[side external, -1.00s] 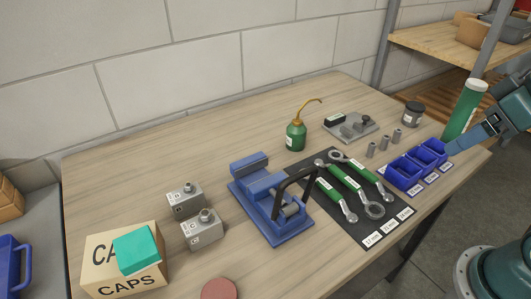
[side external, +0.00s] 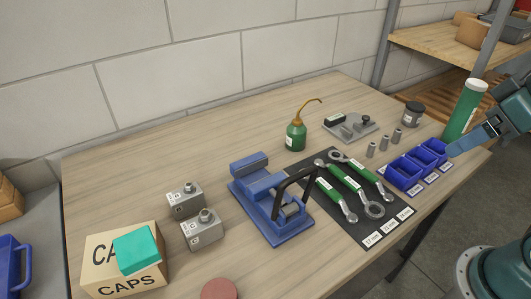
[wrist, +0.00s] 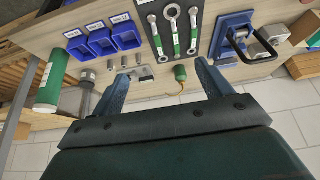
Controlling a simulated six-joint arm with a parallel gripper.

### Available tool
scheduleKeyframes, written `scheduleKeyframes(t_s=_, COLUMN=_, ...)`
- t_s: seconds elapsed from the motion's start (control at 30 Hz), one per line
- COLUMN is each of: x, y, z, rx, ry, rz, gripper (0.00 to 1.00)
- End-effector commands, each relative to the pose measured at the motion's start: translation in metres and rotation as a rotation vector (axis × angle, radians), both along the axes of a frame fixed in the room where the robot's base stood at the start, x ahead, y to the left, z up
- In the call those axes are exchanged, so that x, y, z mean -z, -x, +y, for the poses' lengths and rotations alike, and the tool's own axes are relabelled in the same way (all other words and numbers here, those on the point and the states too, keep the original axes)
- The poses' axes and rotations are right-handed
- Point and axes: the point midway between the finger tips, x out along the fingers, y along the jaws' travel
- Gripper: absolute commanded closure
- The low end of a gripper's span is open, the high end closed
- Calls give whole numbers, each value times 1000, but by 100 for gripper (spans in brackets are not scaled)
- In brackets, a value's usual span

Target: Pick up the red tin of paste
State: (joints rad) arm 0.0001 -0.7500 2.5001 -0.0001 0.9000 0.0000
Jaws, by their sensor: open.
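A round, flat, dull red top (side external: 219,289) shows at the bottom edge of the side view. It looks like the red tin, but the picture edge cuts it off and its side and label are hidden. I cannot make it out in the wrist view. My gripper (wrist: 160,80) is open and empty in the wrist view, its two blue fingers spread wide. In the side view its blue fingers (side external: 478,136) are at the far right, by the blue bins and far across the table from the red top.
Between them lie a tool mat with wrenches (side external: 350,190), a blue vise (side external: 270,205) and grey blocks (side external: 203,230). A CAPS box (side external: 120,270) stands left of the red top. Blue bins (side external: 404,175), a green bottle (side external: 465,110) and an oil can (side external: 296,136) also stand there. The left back is clear.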

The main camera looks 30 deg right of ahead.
Motion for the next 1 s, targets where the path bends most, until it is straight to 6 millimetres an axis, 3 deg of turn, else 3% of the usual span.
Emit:
scheduleKeyframes(t_s=0.57, x=-2, y=-7, z=5, rx=20, ry=-27, rz=7, gripper=19)
scheduleKeyframes(t_s=0.77, x=-6, y=-27, z=22, rx=93, ry=-113, rz=34, gripper=19)
scheduleKeyframes(t_s=1.0, x=-10, y=-62, z=61, rx=239, ry=-266, rz=102, gripper=19)
